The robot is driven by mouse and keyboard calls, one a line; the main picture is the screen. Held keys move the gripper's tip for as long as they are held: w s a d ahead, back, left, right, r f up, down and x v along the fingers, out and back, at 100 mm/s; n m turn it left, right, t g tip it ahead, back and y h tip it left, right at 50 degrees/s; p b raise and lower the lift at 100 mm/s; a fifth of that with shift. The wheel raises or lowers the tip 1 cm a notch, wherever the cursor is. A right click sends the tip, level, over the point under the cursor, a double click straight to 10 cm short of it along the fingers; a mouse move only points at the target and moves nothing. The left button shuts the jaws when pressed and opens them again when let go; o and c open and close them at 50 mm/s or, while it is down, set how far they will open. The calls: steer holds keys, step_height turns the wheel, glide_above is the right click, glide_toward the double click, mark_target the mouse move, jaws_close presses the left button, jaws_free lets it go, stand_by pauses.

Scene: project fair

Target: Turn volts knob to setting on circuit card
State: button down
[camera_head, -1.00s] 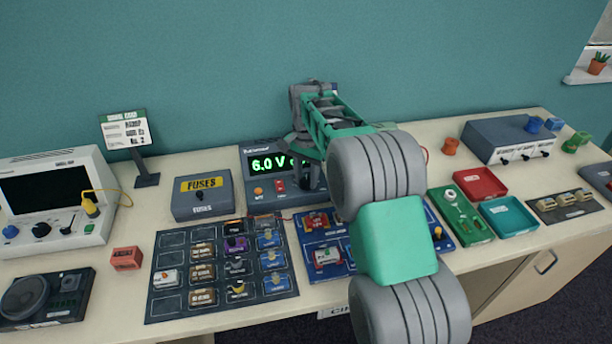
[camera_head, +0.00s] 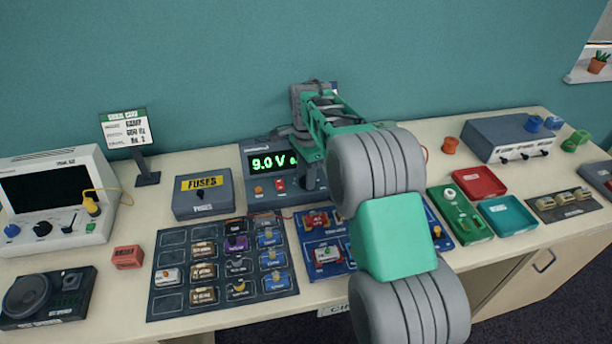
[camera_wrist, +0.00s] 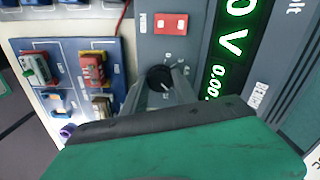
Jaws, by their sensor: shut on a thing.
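The power supply (camera_head: 256,186) stands at the back of the bench. Its green display (camera_head: 268,163) reads 9.0 V in the head view; the rest of the reading is hidden by my arm. In the wrist view, my gripper (camera_wrist: 168,90) is shut on the round black volts knob (camera_wrist: 158,77), with a finger on each side of it. In the head view my arm covers the knob. The circuit card (camera_head: 125,130) stands upright on a small stand at the back left; its lines are too small to read surely.
A red switch (camera_wrist: 171,24) is beside the knob on the panel. The blue circuit board (camera_head: 320,270) lies in front of the supply, partly under my arm. A dark parts mat (camera_head: 222,304), the FUSES box (camera_head: 203,208) and an oscilloscope (camera_head: 62,240) are to the left.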

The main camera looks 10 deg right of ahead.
steer(key=c, duration=1)
jaws_free()
steer(key=shift+r, duration=0.1)
step_height(320, 180, up, 8)
steer(key=shift+f+b, duration=0.15)
steer(key=shift+b, duration=0.35)
